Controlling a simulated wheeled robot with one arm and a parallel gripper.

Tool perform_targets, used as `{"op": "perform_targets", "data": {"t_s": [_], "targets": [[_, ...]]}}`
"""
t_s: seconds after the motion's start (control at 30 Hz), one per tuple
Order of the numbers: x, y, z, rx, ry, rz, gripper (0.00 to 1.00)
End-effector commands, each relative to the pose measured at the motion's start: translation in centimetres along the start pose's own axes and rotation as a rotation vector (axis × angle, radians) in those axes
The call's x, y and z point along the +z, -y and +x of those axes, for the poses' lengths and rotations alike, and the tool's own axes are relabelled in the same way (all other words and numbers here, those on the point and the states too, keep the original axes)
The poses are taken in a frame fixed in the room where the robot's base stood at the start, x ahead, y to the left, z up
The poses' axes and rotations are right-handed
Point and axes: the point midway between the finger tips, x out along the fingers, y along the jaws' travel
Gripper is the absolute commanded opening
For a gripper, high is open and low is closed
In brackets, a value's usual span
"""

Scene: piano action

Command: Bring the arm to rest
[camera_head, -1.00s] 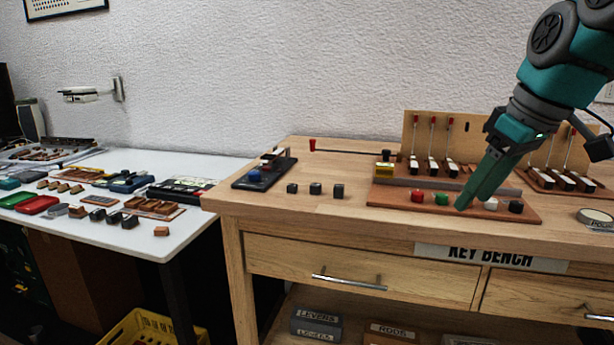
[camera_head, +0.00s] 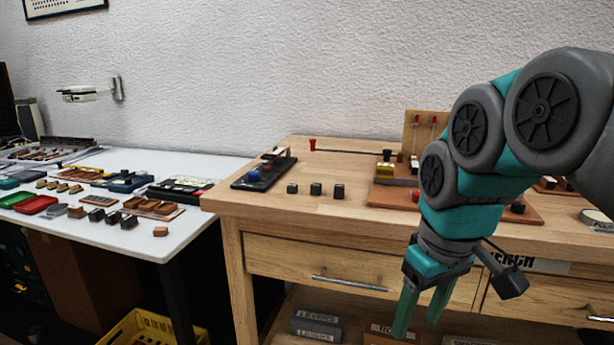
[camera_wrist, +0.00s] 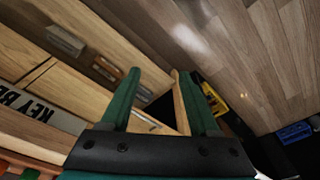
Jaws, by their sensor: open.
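My gripper (camera_head: 419,312) hangs with its two green fingers pointing down in front of the wooden key bench (camera_head: 270,214), at the height of its drawers. The fingers are apart with nothing between them. In the wrist view my gripper (camera_wrist: 160,100) also shows open and empty, with the bench front on the left and the floor beyond. My folded arm hides much of the bench's right side, including part of the board with the colored buttons.
Three dark cubes (camera_head: 316,189) and a black block with a blue button (camera_head: 262,173) stand on the bench. A white table (camera_head: 90,241) with small parts is at left. A yellow crate (camera_head: 150,328) is on the floor. Open floor (camera_wrist: 240,50) shows in the wrist view.

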Motion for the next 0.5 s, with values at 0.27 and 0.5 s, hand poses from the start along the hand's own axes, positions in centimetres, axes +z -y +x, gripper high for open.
{"op": "perform_targets", "data": {"t_s": [0.27, 0.5], "targets": [[7.6, 3.7, 8.8, 0.000, 0.149, 0.176, 0.62], [14.0, 5.6, 14.3, 0.004, 0.246, 0.342, 0.62]]}}
